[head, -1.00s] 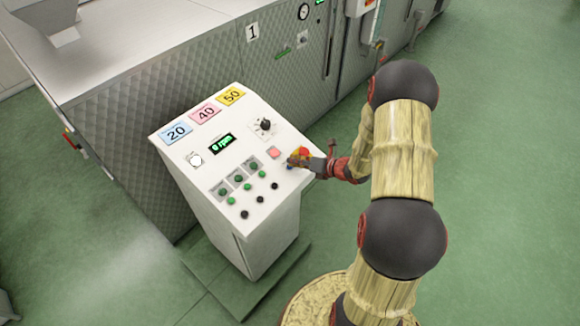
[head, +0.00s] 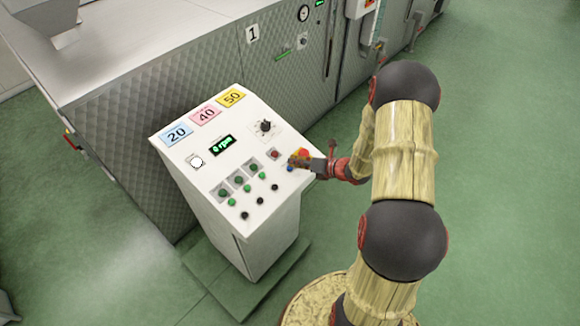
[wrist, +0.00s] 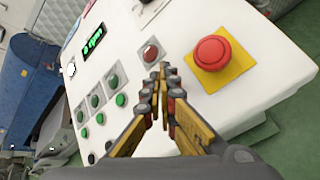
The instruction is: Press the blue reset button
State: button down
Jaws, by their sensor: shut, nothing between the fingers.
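The blue reset button (head: 290,169) shows as a small blue spot on the sloped white control panel (head: 178,155), just below my fingertips in the head view. It is hidden behind my fingers in the wrist view. My gripper (head: 294,161) is shut and empty, its tips close over the panel by the button. In the wrist view the fingertips (wrist: 161,68) meet between the small red lamp (wrist: 151,52) and the red emergency stop (wrist: 212,53). I cannot tell whether the tips touch the button. The red lamp is dark.
The red emergency stop sits on a yellow plate (wrist: 235,66) very near my fingers. Green and black buttons, a dial (head: 265,126) and a display (head: 222,144) reading 0 rpm fill the panel. A large metal machine (head: 150,105) stands behind. The green floor at right is open.

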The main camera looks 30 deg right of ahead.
jog(key=shift+r, duration=0.2)
jog(key=r+p, duration=0.1)
jog(key=s+r+p, duration=0.1)
jog(key=r, duration=0.1)
jog(key=r+p, duration=0.1)
jog(key=shift+s+d+r+p, duration=0.2)
jog(key=shift+d+r+p, duration=0.05)
jog(key=shift+r+p, duration=0.1)
dwell(1.0)
